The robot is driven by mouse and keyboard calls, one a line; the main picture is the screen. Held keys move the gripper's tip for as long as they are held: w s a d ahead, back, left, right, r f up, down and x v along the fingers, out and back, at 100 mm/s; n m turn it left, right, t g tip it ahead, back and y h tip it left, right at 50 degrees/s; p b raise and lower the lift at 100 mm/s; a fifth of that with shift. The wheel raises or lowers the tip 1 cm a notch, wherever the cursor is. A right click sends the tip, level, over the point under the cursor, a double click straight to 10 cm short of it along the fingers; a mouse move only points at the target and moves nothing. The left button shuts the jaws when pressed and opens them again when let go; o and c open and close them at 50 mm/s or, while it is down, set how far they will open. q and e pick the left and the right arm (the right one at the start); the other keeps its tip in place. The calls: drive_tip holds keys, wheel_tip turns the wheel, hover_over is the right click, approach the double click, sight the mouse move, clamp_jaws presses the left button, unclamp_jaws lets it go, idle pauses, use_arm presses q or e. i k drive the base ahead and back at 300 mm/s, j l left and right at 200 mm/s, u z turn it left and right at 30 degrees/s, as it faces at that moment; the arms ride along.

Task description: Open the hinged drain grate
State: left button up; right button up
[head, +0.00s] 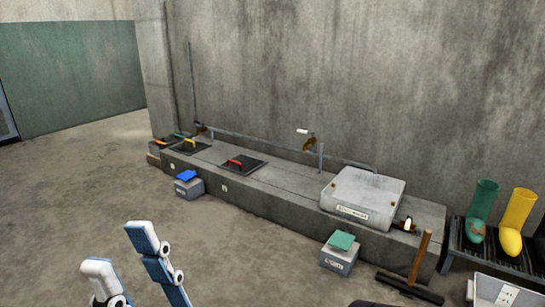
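Two dark flat panels that look like grates lie on the long concrete ledge.
A pale lidded box (364,190) sits on the ledge (285,185). Small grey boxes with a blue top (187,175) and green top (342,240) stand before it. The floor (70,200) at left is clear.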

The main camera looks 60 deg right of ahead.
sight(240, 161)
drive_tip(key=i+l+z, duration=0.2)
drive_tip(key=i+z, duration=0.55)
drive_tip(key=i, duration=0.15)
drive_tip(key=i+j+z, duration=0.1)
drive_tip(key=i+z, duration=0.3)
drive_tip(key=i+j+z, duration=0.35)
drive_tip(key=i, duration=0.2)
drive_tip(key=l, duration=0.1)
